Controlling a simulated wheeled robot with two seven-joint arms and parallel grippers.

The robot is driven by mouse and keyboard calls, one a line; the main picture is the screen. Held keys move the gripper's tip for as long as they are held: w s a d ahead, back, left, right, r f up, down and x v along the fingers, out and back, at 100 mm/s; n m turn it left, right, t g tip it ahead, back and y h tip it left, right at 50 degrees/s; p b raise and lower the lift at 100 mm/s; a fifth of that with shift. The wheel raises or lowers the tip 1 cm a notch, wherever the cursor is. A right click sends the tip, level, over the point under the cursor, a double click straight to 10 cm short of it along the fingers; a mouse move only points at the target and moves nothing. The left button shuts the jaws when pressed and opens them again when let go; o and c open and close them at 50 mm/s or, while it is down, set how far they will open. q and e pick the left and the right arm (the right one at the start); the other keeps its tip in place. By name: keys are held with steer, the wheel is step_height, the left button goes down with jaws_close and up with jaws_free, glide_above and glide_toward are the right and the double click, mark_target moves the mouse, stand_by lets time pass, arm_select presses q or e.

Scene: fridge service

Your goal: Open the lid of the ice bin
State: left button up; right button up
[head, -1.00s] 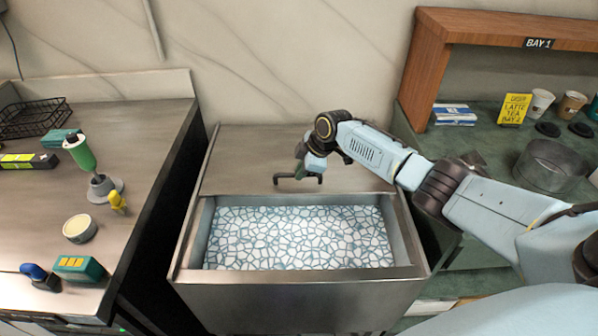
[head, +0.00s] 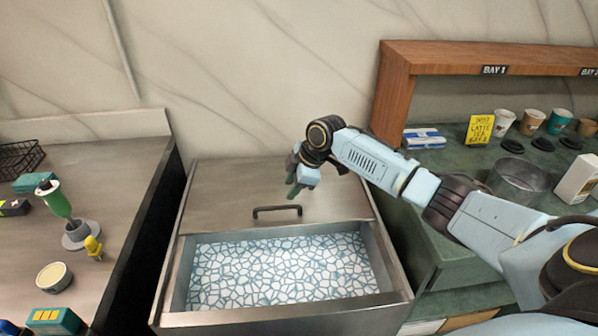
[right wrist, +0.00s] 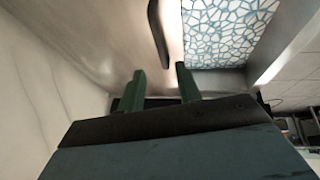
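The ice bin (head: 177,290) is a metal chest with its front part uncovered, showing white and bluish ice (head: 280,270). Its flat metal lid (head: 225,190) lies over the back part, with a dark bar handle (head: 277,211) near the lid's front edge. The handle also shows in the right wrist view (right wrist: 158,35). My right gripper (head: 292,190) is just above and behind the handle, apart from it. Its green fingers (right wrist: 163,82) are spread with nothing between them. My left gripper is out of view.
A counter on the left holds a green-handled tool (head: 55,200), a yellow item (head: 93,247), a round tub (head: 54,277) and a wire basket (head: 20,160).

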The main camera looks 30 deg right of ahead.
steer(key=shift+v, duration=2.35)
